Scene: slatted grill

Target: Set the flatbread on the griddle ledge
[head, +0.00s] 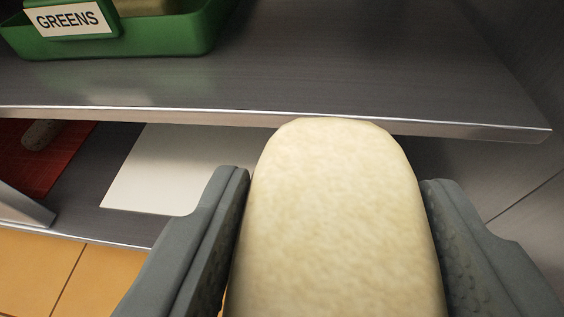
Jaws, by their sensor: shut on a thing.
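The flatbread (335,240) is a pale, speckled, rounded slab in the lower middle of the head view. My gripper (337,182) is shut on it, with one grey finger along each side. The flatbread's far end overlaps the front edge of a grey metal shelf (380,75) in the picture; I cannot tell whether they touch. No slatted grill shows, and I cannot tell which surface is the griddle ledge. The flatbread's near end is cut off by the frame.
A green bin (165,42) labelled GREENS stands on the shelf at upper left. Below the shelf lie a white board (165,170) and a red mat (60,165) with a small roundish thing (42,134). The shelf right of the bin is bare. Orange tiles (80,275) show at lower left.

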